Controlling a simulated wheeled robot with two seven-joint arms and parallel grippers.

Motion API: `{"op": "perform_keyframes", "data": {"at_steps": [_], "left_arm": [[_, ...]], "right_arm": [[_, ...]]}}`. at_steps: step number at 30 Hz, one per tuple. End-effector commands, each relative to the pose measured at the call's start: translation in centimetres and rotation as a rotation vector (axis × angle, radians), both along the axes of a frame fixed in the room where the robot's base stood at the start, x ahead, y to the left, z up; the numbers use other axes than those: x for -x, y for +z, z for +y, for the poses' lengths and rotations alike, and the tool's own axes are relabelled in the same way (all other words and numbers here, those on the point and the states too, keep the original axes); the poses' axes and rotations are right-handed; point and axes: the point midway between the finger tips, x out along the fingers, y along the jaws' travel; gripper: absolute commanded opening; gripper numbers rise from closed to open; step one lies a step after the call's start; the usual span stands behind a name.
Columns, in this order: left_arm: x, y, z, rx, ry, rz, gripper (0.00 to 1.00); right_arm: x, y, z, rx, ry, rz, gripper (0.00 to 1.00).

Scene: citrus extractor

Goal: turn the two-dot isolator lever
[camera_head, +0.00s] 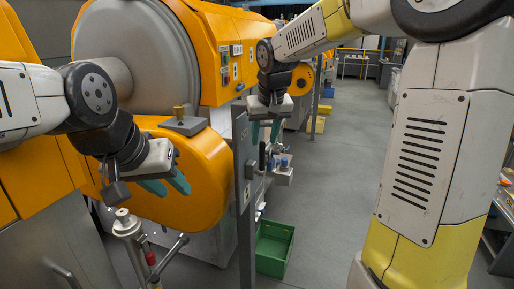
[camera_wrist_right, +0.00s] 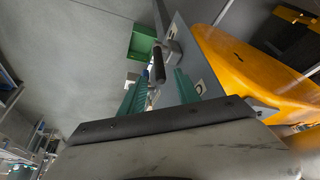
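A grey upright panel (camera_head: 241,160) stands in the middle of the head view. A dark lever handle (camera_head: 262,156) stands off its right side, and it also shows in the right wrist view (camera_wrist_right: 157,66). No two-dot mark on this lever is legible. My right gripper (camera_head: 266,133) is just above the handle, its teal fingers apart. In the right wrist view my right gripper (camera_wrist_right: 160,92) is open, and the handle shows between and beyond the fingertips. Contact cannot be told. My left gripper (camera_head: 168,184) is open and empty before the orange machine.
The orange machine (camera_head: 205,175) fills the left side. A valve stand with a red-banded handle (camera_head: 150,258) is below my left gripper. A green crate (camera_head: 273,248) lies on the floor by the panel. Small blue-topped fittings (camera_head: 284,166) are behind the lever. The grey aisle floor is clear.

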Motion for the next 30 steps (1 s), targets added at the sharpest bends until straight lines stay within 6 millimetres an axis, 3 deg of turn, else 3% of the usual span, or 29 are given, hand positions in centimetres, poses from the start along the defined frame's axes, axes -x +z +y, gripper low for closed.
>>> {"op": "perform_keyframes", "data": {"at_steps": [10,22,28,30], "left_arm": [[0.0,0.0,0.0,0.000,0.000,0.001,0.36],[0.0,0.0,0.0,0.000,0.000,0.001,0.36],[0.0,0.0,0.0,0.000,0.000,0.001,0.36],[0.0,0.0,0.0,0.000,0.000,0.001,0.36]], "right_arm": [[-1.9,-4.9,0.3,0.000,-0.002,0.004,0.39],[-2.3,-5.7,0.4,0.000,-0.001,0.000,0.39],[-2.3,-5.7,0.4,0.000,-0.001,0.000,0.00],[-2.3,-5.7,0.4,0.000,-0.001,0.000,0.00]]}}
